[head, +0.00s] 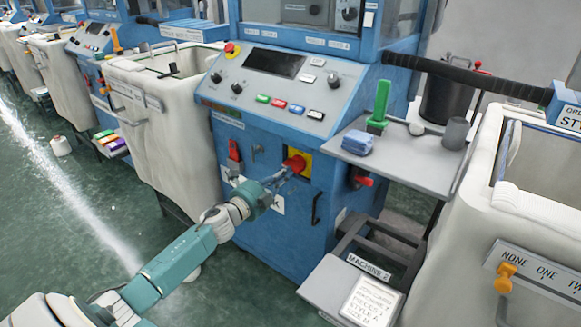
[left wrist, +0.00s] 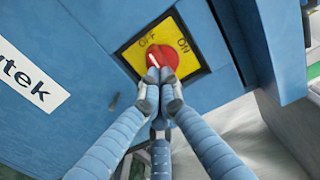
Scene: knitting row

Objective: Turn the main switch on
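The main switch is a red knob (head: 295,163) on a yellow plate (head: 304,171), on the front of the blue machine. It also shows in the left wrist view as a red knob (left wrist: 162,58) with a white pointer line. The plate (left wrist: 195,58) reads OFF at upper left and ON at upper right, and the pointer is toward OFF. My left gripper (left wrist: 161,76) has its fingertips close together on the knob's lower part, seemingly pinching it; the exact contact is partly hidden. In the head view the left gripper (head: 284,174) reaches the knob from the lower left. My right gripper is out of view.
Above the switch is a sloped control panel (head: 285,88) with buttons and dials. A red lever switch (head: 234,152) is to the left. A grey side shelf (head: 400,158) with a green-handled tool and blue cloth juts out on the right. White bins (head: 165,120) stand beside the machine.

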